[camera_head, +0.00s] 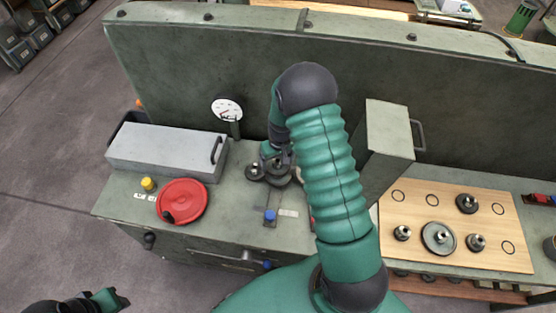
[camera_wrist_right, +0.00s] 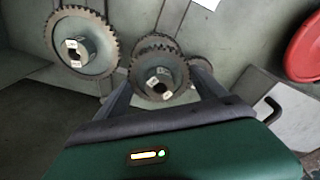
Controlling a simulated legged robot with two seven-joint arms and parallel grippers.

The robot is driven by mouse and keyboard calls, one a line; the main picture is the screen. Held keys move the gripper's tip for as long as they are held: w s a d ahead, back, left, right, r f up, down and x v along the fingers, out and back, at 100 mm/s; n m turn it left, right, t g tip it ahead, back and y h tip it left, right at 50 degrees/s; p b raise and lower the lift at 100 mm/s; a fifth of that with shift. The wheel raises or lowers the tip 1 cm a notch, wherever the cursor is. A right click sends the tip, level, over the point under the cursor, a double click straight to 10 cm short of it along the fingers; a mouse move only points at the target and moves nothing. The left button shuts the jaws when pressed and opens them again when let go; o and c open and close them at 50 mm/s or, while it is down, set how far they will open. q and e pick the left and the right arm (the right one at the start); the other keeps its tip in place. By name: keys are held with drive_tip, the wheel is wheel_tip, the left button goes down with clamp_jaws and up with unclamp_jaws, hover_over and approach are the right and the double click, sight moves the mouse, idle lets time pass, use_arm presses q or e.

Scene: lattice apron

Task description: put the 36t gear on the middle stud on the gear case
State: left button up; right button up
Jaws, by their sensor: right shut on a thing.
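My right gripper (camera_head: 277,158) is shut on a dark toothed gear with a pale-tagged hub (camera_wrist_right: 160,76), and its two fingers show either side of it in the wrist view. The mark on the tag is too small to read. Behind the held gear, another toothed rim (camera_wrist_right: 152,42) shows partly. My left gripper (camera_head: 112,299) is at the bottom left.
A red handwheel (camera_head: 182,201), a yellow knob (camera_head: 148,184) and a grey box (camera_head: 168,148) with a handle stand left of the gears. A blue knob (camera_head: 269,215) is in front. A wooden board (camera_head: 455,208) with several gears lies at the right.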

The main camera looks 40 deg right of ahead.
drive_tip(key=shift+d+f, duration=0.2)
drive_tip(key=shift+f, duration=0.1)
drive_tip(key=shift+f+b, duration=0.2)
drive_tip(key=shift+b, duration=0.2)
drive_tip(key=shift+f+b, duration=0.4)
drive_tip(key=shift+f, duration=0.2)
idle(0.9)
drive_tip(key=shift+f, duration=0.3)
drive_tip(key=o, duration=2)
drive_tip(key=shift+s, duration=0.1)
